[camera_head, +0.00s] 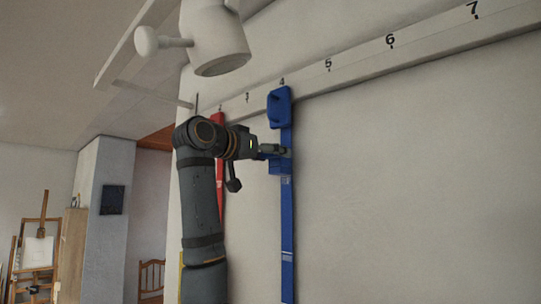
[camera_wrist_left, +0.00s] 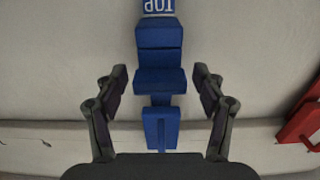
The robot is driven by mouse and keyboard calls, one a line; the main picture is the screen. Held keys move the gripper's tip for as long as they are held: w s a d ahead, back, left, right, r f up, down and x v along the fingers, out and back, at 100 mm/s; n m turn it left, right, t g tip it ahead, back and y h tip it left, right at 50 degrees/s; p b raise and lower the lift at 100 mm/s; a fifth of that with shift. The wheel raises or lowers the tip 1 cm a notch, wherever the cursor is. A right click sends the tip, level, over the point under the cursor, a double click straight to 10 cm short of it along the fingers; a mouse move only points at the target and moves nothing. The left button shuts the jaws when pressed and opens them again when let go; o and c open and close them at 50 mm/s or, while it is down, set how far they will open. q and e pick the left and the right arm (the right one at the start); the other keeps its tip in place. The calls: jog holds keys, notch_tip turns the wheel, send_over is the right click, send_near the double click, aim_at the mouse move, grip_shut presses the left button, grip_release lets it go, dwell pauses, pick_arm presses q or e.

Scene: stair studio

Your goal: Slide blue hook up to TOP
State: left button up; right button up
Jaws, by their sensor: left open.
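A long blue strip (camera_head: 288,225) hangs down the wall from a blue bracket (camera_head: 281,106) on the numbered rail. The blue hook (camera_head: 277,168) is a block on this strip, a little below the bracket. My left gripper (camera_head: 284,152) is open at the hook. In the wrist view its fingers (camera_wrist_left: 160,76) stand either side of the hook's ledge, with gaps on both sides. My right gripper is not in view.
A white rail (camera_head: 360,57) with numbers runs along the wall. A red strip (camera_head: 219,170) hangs left of the blue one, partly behind my left arm. A white lamp (camera_head: 217,42) hangs above the arm. The wall right of the blue strip is bare.

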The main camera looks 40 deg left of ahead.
pick_arm(q)
jog(key=shift+s, duration=0.1)
jog(key=s, duration=1.1)
jog(key=shift+s+d, duration=0.4)
jog(key=shift+w, duration=0.1)
